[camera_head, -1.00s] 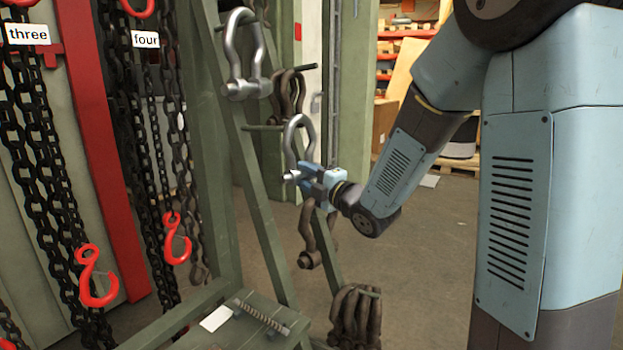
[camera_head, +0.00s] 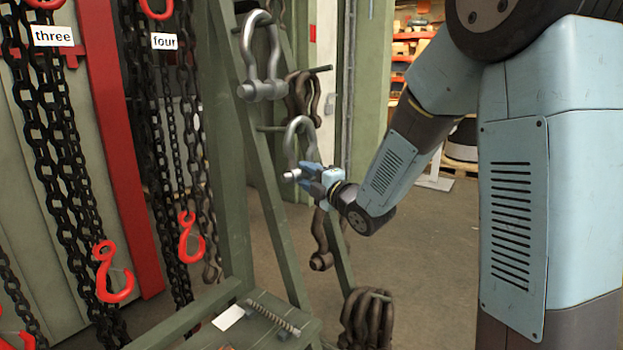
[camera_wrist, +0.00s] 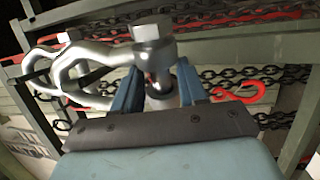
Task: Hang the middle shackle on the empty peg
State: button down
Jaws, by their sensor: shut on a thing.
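My gripper (camera_head: 313,178) is shut on the lower end of a silver shackle (camera_head: 298,137), at its pin. In the wrist view the blue fingers close on this shackle's pin end (camera_wrist: 152,58). A green peg (camera_head: 270,128) on the rack runs toward the bow; I cannot tell whether the bow is around it or beside it. Another silver shackle (camera_head: 261,65) hangs higher up on the left, and it also shows in the wrist view (camera_wrist: 40,54).
Brown shackles (camera_head: 301,98) hang on a peg behind, a single one (camera_head: 321,240) hangs below my gripper, and a bunch (camera_head: 366,318) hangs lower right. Black chains with red hooks (camera_head: 112,272) hang on the left.

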jog(key=shift+w+a, duration=0.55)
jog(key=shift+a, duration=0.2)
jog(key=shift+w+a, duration=0.55)
jog(key=shift+a, duration=0.15)
jog(key=shift+w+a+f, duration=0.35)
jog(key=shift+a+f, duration=0.05)
jog(key=shift+a, duration=0.05)
jog(key=c, duration=0.5)
grip_release()
jog(key=shift+f, duration=0.1)
jog(key=shift+s+f, duration=0.1)
